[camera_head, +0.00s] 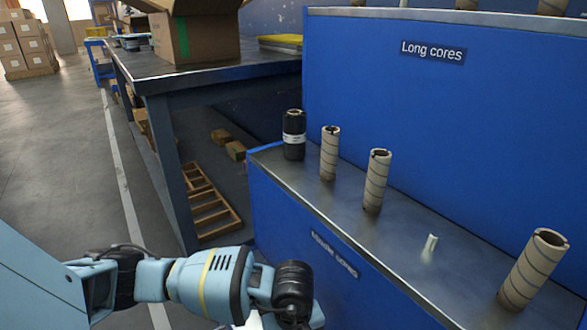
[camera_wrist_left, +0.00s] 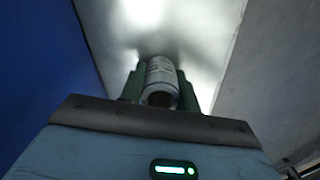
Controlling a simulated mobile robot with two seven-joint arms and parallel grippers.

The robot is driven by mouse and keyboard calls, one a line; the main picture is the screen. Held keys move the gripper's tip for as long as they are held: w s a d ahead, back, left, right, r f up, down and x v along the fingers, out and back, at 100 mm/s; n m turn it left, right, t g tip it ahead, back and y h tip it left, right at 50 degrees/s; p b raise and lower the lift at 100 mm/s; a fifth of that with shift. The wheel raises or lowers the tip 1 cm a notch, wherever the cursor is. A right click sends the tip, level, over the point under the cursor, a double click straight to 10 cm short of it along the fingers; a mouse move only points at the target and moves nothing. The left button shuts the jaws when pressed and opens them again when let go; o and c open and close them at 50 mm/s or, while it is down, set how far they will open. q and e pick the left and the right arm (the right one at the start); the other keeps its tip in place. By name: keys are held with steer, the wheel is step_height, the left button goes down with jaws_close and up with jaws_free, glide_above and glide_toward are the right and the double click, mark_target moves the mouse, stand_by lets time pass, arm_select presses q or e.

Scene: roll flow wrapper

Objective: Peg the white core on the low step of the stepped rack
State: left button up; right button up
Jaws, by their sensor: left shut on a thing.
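My left gripper (camera_wrist_left: 157,70) is shut on a white core (camera_wrist_left: 161,82) in the left wrist view. The core is a short pale tube with faint printing, between two dark green fingers, its open end towards the camera. A bare grey metal surface (camera_wrist_left: 205,30) lies beyond it; whether the core touches that surface I cannot tell. In the head view my left arm reaches along the bottom to the front of the stepped rack (camera_head: 300,215); its fingers and the core are hidden or out of frame. My right gripper is not in view.
Three tan cardboard cores (camera_head: 376,180) and a black core (camera_head: 293,135) stand on the middle step. The blue "Long cores" step (camera_head: 420,110) rises behind. A workbench (camera_head: 190,72) with a cardboard box stands at the left.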

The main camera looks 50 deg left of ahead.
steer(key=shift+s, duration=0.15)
arm_select(q)
steer(key=shift+f, duration=0.1)
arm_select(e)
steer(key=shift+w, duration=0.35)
arm_select(q)
steer(key=o, duration=0.9)
steer(key=shift+o, duration=0.7)
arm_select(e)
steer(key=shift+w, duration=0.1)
arm_select(q)
steer(key=shift+o, duration=0.3)
steer(key=o, duration=0.4)
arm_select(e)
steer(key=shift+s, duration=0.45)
